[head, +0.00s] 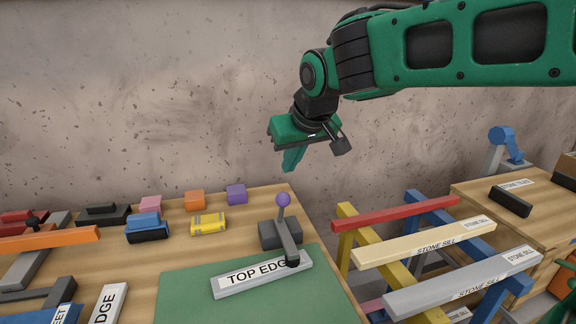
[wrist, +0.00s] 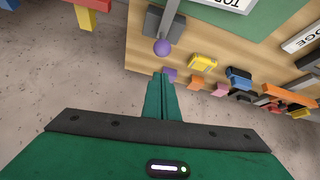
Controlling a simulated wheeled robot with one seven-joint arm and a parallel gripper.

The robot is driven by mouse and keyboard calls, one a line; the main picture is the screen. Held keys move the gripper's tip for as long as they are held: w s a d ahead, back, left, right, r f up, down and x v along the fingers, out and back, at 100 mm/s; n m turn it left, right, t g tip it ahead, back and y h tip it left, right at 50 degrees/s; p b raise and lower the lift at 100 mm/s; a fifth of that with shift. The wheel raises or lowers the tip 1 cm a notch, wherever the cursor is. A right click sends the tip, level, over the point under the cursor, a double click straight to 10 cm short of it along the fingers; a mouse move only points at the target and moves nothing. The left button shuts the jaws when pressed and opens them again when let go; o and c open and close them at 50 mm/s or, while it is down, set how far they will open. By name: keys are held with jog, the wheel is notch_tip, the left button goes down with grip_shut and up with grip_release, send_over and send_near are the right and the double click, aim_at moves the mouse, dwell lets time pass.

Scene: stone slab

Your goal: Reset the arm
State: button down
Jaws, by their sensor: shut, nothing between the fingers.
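My green arm reaches in from the upper right in the head view. My gripper (head: 291,160) hangs in the air above the back edge of the wooden table, pointing down, with its fingers together and nothing held. In the wrist view my gripper (wrist: 160,80) shows as closed green fingers pointing toward the table edge. A lever with a purple ball knob (head: 283,199) stands on a grey base below and just left of the fingers; the knob also shows in the wrist view (wrist: 162,47). The gripper is apart from everything.
A green mat (head: 190,292) carries a bar labelled TOP EDGE (head: 240,281). Coloured blocks, such as a yellow one (head: 208,223), lie along the back. A rack (head: 345,245) with STONE SILL bars (head: 425,245) stands at right. The wall is behind; the air around the gripper is free.

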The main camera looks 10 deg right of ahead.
jog(key=shift+d, duration=0.1)
jog(key=s+d+f+m+g+h, duration=0.15)
jog(key=s+d+f, duration=0.25)
jog(key=s+d, duration=0.45)
jog(key=s+d+f+m+g+h, duration=0.1)
jog(key=s+d+f+m+g, duration=0.25)
jog(key=d, duration=0.75)
jog(key=s+d+f+m+g+y, duration=0.1)
jog(key=s+d+f+m, duration=0.1)
jog(key=s, duration=0.6)
jog(key=s+d+f+m, duration=0.1)
jog(key=s+d+f, duration=0.3)
jog(key=s, duration=0.5)
jog(key=shift+s+f+m+g+y, duration=0.3)
jog(key=shift+f+m+g+y, duration=0.1)
jog(key=shift+f, duration=0.3)
